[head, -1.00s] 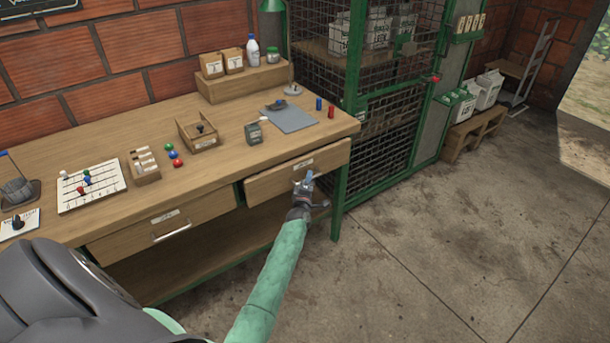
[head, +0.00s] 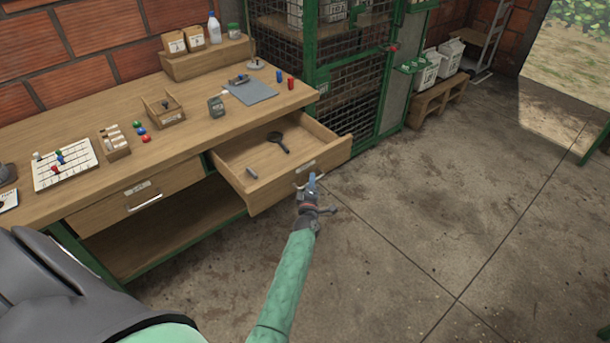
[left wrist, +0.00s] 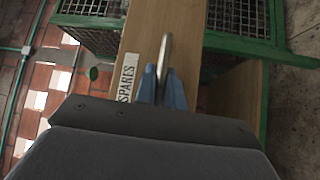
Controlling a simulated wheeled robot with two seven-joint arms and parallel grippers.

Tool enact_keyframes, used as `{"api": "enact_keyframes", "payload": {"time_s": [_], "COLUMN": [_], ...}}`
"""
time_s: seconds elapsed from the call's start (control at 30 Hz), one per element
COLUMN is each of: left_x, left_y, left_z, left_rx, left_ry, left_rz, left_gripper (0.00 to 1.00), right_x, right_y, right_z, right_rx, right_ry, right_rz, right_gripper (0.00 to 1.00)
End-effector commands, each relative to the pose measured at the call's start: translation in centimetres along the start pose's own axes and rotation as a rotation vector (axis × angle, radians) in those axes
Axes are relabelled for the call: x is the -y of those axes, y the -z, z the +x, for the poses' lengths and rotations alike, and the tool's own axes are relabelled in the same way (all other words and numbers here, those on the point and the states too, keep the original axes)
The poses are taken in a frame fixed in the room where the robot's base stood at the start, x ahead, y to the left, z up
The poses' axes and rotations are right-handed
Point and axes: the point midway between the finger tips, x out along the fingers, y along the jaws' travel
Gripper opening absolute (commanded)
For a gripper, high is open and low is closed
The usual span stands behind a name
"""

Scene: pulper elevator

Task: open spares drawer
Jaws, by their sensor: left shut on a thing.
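The spares drawer (head: 268,190) is pulled well out of the right part of the workbench in the head view. A dark round-headed tool with a handle (head: 279,142) and a small grey piece (head: 252,173) lie inside it. My left gripper (head: 312,183) is at the drawer's front, shut on the metal handle (head: 301,181). In the left wrist view the blue fingertips (left wrist: 163,88) close around the bar-like handle (left wrist: 164,55), beside the label reading SPARES (left wrist: 127,77). My right gripper is not in view.
A second drawer (head: 130,205) to the left is closed. The workbench top (head: 190,130) carries a board with coloured pegs (head: 65,165), a small wooden box (head: 163,110) and a grey mat (head: 250,92). A green mesh cage (head: 350,100) stands right of the bench. The concrete floor (head: 430,220) on the right is clear.

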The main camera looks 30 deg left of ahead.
Motion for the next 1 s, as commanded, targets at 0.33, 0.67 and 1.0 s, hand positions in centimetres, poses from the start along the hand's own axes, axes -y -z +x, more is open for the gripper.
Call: {"api": "enact_keyframes", "payload": {"time_s": [0.33, 0.67, 1.0], "left_x": [-0.5, -0.5, -0.6], "left_y": [-2.2, -2.4, -2.4], "left_z": [-2.3, -2.5, -2.5], "left_rx": [-0.001, -0.001, -0.001], "left_ry": [0.002, 0.001, 0.001], "left_rz": [-0.002, -0.001, -0.001], "left_gripper": [0.00, 0.00, 0.32], "right_x": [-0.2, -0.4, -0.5], "right_y": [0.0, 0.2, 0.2], "right_z": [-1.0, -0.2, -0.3], "right_rx": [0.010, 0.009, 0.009], "right_ry": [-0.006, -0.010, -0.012], "right_rz": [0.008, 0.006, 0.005], "right_gripper": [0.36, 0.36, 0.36]}}
